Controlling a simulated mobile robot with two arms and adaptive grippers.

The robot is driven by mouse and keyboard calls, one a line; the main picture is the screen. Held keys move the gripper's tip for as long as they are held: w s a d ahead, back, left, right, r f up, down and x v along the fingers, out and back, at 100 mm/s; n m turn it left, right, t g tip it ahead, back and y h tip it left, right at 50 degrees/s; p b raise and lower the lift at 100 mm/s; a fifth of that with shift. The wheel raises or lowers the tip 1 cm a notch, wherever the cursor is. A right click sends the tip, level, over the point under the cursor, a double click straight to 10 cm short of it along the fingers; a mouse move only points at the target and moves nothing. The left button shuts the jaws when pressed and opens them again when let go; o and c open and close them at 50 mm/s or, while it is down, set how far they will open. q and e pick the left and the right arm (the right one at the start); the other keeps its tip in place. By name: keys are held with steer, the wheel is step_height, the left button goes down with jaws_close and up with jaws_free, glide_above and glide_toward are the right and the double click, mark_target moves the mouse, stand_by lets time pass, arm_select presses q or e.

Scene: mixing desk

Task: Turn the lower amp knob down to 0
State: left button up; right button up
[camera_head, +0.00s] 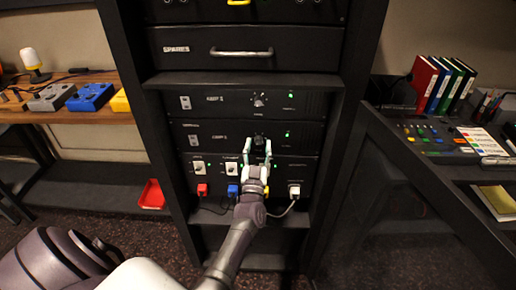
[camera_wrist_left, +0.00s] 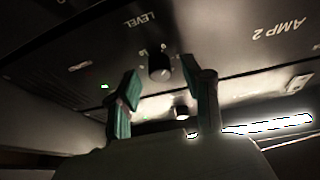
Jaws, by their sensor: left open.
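The lower amp (camera_head: 210,136), labelled AMP 2 in the left wrist view, has a dark round level knob (camera_head: 259,138) in its right half. The knob (camera_wrist_left: 160,68) also shows in the left wrist view, where the picture is upside down, with small scale marks around it. I cannot tell where the knob points. My left gripper (camera_head: 257,147) is open in front of the lower amp, one finger on each side of the knob. In the left wrist view the knob shows between the two fingertips (camera_wrist_left: 159,72), and I see a gap on both sides of it. My right gripper is not in view.
The upper amp (camera_head: 215,102) with its own knob (camera_head: 258,99) sits directly above. Below are a white plug (camera_head: 294,190), red plug (camera_head: 202,189) and blue plug (camera_head: 233,190) with cables. Rack posts stand at both sides; desks flank them.

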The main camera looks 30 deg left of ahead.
arm_select(q)
steer(key=shift+w, duration=0.1)
steer(key=shift+c, duration=0.3)
jaws_close()
steer(key=shift+f+n+g+y+b, duration=0.1)
steer(key=shift+n+g+y+b, duration=0.3)
steer(key=shift+n+y, duration=0.55)
steer(key=n, duration=0.2)
steer(key=shift+n+y, duration=0.25)
steer(key=shift+n, duration=0.1)
steer(key=shift+o, duration=0.3)
jaws_free()
